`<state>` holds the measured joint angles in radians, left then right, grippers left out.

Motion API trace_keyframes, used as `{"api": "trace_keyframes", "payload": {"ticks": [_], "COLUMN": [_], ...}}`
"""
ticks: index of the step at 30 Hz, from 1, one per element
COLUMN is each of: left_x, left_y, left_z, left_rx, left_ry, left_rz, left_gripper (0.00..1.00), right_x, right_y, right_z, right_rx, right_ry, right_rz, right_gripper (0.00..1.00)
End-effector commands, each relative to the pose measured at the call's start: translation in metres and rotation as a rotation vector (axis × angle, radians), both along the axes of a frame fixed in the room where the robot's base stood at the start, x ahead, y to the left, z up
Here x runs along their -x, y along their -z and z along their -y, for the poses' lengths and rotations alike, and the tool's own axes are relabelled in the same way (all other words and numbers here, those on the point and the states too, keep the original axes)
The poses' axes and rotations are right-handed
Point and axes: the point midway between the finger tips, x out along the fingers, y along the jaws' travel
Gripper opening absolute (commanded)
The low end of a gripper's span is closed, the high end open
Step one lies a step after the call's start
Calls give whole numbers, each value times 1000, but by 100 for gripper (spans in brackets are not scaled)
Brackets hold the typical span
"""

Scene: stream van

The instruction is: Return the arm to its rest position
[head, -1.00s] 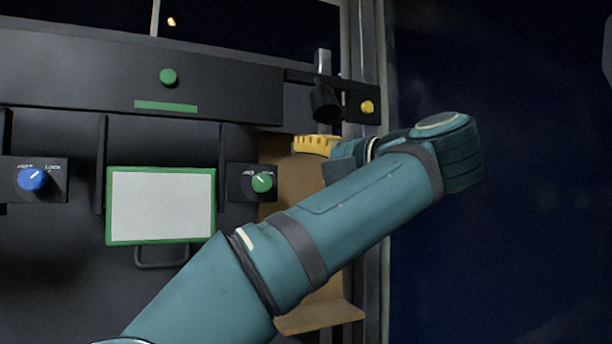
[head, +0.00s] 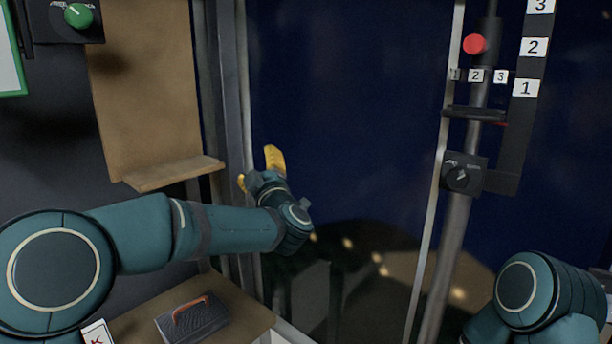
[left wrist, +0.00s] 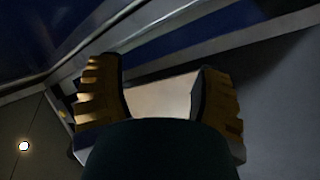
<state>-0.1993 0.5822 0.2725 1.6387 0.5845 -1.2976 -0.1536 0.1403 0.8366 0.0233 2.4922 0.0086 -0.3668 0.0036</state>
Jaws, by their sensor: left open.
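My left arm comes in from the left in the head view. It ends in my left gripper (head: 258,166), with yellow fingers, in front of the dark blue window area beside the metal post. In the left wrist view the two ridged yellow fingers of the left gripper (left wrist: 160,95) stand apart with nothing between them. A pale surface shows beyond the gap. My right arm (head: 545,295) shows only in part at the lower right of the head view; its gripper is out of view.
A brown board with a ledge (head: 168,174) stands left of the gripper. A metal pole at right carries a red knob (head: 474,44), number labels and a black dial (head: 461,176). Below, a dark case with a red handle (head: 193,318) lies on a brown surface.

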Motion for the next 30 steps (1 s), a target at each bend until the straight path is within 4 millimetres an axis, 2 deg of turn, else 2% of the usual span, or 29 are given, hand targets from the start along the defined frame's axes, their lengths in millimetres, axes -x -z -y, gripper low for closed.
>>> {"api": "trace_keyframes", "payload": {"ticks": [1, 4, 7, 9, 11, 12, 14, 18, 20, 21, 23, 24, 27, 30], "left_x": [-6, -10, -5, 5, 16, 25, 42, 92, 119, 138, 168, 190, 244, 291], "left_y": [39, 108, 176, 224, 264, 290, 329, 411, 444, 464, 492, 509, 543, 565], "left_z": [4, 11, 16, 19, 19, 20, 20, 18, 16, 15, 13, 12, 8, 6], "left_rx": [-42, -109, -161, -191, -210, -220, -232, -245, -243, -240, -232, -225, -199, -172], "left_ry": [47, 145, 240, 305, 360, 397, 451, 577, 630, 665, 720, 755, 840, 913], "left_rz": [-69, -202, -341, -440, -527, -585, -674, -885, -976, -1039, -1130, -1193, -1338, -1458], "left_gripper": [66, 66, 66, 66, 66, 66, 66, 66, 66, 66, 66, 66, 66, 66], "right_x": [0, 0, 1, 1, 1, 1, 1, 2, 2, 2, 2, 2, 3, 3], "right_y": [4, 9, 13, 16, 18, 20, 22, 28, 30, 32, 34, 36, 40, 42], "right_z": [0, 0, -1, -1, -1, -1, -1, -1, -1, -1, -2, -2, -2, -2], "right_rx": [1, 1, 2, 2, 2, 2, 2, 2, 3, 3, 3, 3, 4, 4], "right_ry": [0, -1, -2, -2, -2, -2, -2, -4, -4, -4, -4, -4, -5, -5], "right_rz": [-1, -2, -3, -3, -4, -4, -5, -5, -7, -7, -8, -8, -8, -8], "right_gripper": [47, 47, 47, 47, 47, 47, 47, 47, 47, 47, 47, 47, 47, 47]}}
